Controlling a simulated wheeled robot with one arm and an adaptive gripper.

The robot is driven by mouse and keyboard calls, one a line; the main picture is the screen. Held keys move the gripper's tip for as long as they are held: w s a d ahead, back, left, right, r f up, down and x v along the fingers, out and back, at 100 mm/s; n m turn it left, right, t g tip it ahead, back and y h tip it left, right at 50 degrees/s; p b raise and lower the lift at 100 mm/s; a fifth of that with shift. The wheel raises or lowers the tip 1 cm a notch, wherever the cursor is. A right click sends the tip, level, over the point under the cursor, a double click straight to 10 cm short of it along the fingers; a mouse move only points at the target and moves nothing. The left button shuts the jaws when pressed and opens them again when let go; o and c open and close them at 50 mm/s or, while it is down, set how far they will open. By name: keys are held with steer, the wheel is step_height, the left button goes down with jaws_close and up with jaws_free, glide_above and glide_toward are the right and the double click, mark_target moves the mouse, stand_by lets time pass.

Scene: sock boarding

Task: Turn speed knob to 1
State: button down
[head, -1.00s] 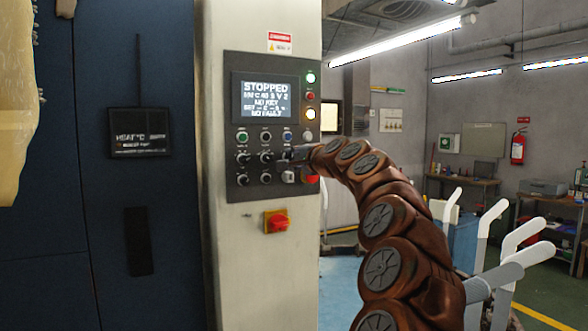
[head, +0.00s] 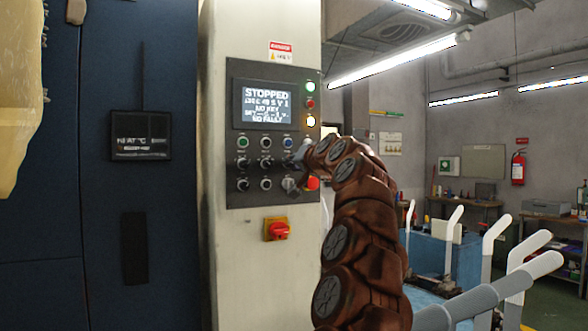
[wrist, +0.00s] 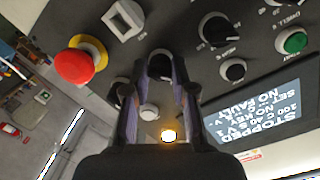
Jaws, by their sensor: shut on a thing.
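The control panel (head: 240,165) stands ahead of me on a pale column. Its display (head: 264,104) reads STOPPED, with what looks like V 1 in the second line; it also shows in the wrist view (wrist: 262,115). In the wrist view my gripper (wrist: 158,76) is shut on a dark round knob (wrist: 160,65), one finger on each side. This knob's pointer and scale are hidden by the fingers. In the head view my gripper (head: 302,160) is at the right end of the knob rows, and my arm hides part of it.
A red emergency button (wrist: 75,66) on a yellow ring and a white square switch (wrist: 124,18) sit close to the fingers. Another black knob (wrist: 215,30) is beside them. A red and yellow main switch (head: 276,229) is below the panel.

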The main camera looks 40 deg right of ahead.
steer(key=shift+r+n, duration=0.1)
steer(key=shift+n, duration=0.4)
steer(key=c, duration=1)
jaws_free()
steer(key=shift+o, duration=0.2)
steer(key=shift+s, duration=0.15)
steer(key=f+v, duration=0.1)
steer(key=v, duration=1)
steer(key=shift+s+a+r, duration=0.2)
steer(key=shift+s+r, duration=0.15)
steer(key=shift+r, duration=0.1)
